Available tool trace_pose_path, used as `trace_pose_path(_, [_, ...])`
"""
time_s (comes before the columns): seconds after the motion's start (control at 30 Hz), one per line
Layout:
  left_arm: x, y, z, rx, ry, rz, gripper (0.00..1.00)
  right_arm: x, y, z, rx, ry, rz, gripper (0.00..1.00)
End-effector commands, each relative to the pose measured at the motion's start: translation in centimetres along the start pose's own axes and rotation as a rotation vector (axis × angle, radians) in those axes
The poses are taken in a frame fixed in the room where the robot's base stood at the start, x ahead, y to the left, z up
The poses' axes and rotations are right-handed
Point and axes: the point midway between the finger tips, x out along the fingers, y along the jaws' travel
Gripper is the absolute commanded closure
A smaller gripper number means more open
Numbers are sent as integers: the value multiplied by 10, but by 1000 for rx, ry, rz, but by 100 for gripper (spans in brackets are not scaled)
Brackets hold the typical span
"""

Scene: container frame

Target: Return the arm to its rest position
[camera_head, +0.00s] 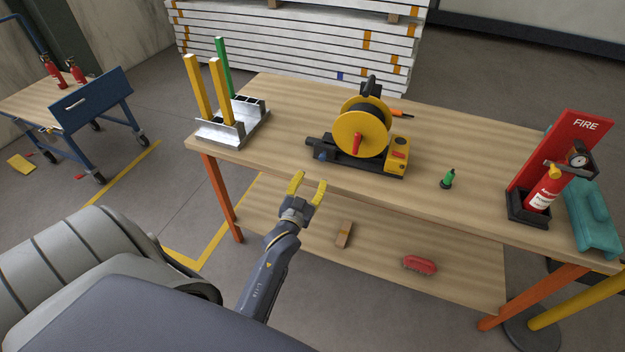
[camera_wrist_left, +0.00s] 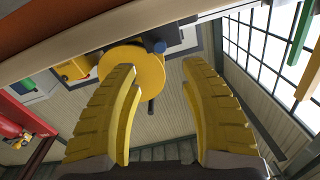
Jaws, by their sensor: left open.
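My left gripper (camera_head: 308,188) is open and empty, in front of the wooden workbench (camera_head: 285,110) and a little below its top edge. Its two yellow fingers stand wide apart in the left wrist view (camera_wrist_left: 160,105), with nothing between them held. The yellow cable reel (camera_head: 362,127) on its black base stands on the bench, beyond the gripper and to its right. The reel also shows behind the fingers in the left wrist view (camera_wrist_left: 146,62). My right gripper shows in neither view.
On the bench are a metal rack (camera_head: 232,125) with upright bars, a small green-and-black item (camera_head: 447,180) and a fire extinguisher (camera_head: 545,190) in its stand. The lower shelf holds a wooden block (camera_head: 344,234) and a red brush-like item (camera_head: 419,265). A blue cart (camera_head: 92,100) stands at left.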

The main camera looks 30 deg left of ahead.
Motion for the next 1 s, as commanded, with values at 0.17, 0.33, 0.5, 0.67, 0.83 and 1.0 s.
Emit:
trace_pose_path(0.17, [0,0,2,-4,-5,1,56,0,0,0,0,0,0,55])
trace_pose_path(0.33, [0,13,42,-13,-78,24,56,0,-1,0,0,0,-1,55])
trace_pose_path(0.5, [-15,52,129,-15,-238,97,56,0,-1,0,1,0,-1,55])
trace_pose_path(0.67, [-50,91,219,-3,-406,177,56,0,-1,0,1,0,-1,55])
trace_pose_path(0.83, [-108,122,307,20,-583,257,56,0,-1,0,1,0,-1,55])
trace_pose_path(1.0, [-181,141,386,56,-756,333,56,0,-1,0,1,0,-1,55])
